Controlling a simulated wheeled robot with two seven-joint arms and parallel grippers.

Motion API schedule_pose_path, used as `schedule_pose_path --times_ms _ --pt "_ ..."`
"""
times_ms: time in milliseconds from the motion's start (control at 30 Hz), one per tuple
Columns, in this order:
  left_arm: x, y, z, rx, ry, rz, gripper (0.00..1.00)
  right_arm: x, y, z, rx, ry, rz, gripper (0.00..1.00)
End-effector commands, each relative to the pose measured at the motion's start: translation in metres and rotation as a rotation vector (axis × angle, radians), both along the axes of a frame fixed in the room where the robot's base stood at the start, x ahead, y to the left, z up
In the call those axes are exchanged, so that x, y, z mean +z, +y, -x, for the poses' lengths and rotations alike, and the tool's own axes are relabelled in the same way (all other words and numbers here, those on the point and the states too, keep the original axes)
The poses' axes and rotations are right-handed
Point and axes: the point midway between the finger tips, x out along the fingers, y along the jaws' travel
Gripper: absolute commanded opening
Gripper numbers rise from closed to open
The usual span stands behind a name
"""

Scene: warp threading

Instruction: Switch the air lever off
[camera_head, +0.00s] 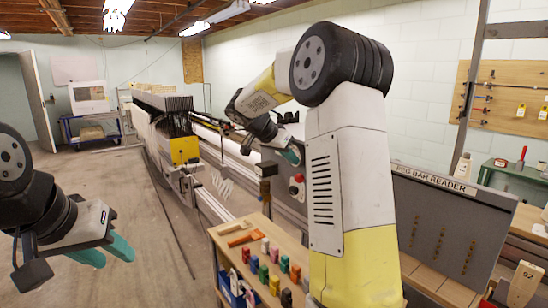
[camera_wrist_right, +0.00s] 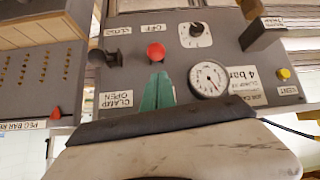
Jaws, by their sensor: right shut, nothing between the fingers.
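The grey control panel (camera_wrist_right: 128,75) fills much of the right wrist view. It carries a red knob (camera_wrist_right: 156,51) near an OFF label (camera_wrist_right: 153,30), a black lever (camera_wrist_right: 104,57) above a CLAMP OPEN label (camera_wrist_right: 116,99), and a black rotary handle (camera_wrist_right: 196,29) on a white dial plate. I cannot tell which one is the air lever. My right gripper (camera_wrist_right: 158,78) is shut and empty, with its green tips just below the red knob; contact is unclear. It also shows at the machine (camera_head: 293,155) in the head view. My left gripper (camera_head: 106,252) is open and empty.
A pressure gauge (camera_wrist_right: 208,79) with a 4 bar label sits right of the fingers. A black block (camera_wrist_right: 262,35) juts out at the upper right. In the head view, a bench (camera_head: 226,240) with coloured pegs and the peg bar reader (camera_head: 445,225) stand near my right arm.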

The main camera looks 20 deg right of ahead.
Motion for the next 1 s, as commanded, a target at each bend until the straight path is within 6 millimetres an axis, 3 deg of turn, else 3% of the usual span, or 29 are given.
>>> schedule_pose_path --times_ms 200,400,1000 --pt "0.0 0.0 0.0 0.0 0.0 0.0 0.36 -0.029 -0.027 -0.011 -0.001 0.004 0.0 0.0" --pt "0.0 0.0 0.0 0.0 0.0 0.0 0.36 -0.043 -0.04 -0.017 0.0 0.002 0.0 0.0" --pt "0.0 0.0 0.0 0.0 0.0 0.0 0.36 -0.047 -0.039 -0.023 0.004 -0.005 0.02 0.0"
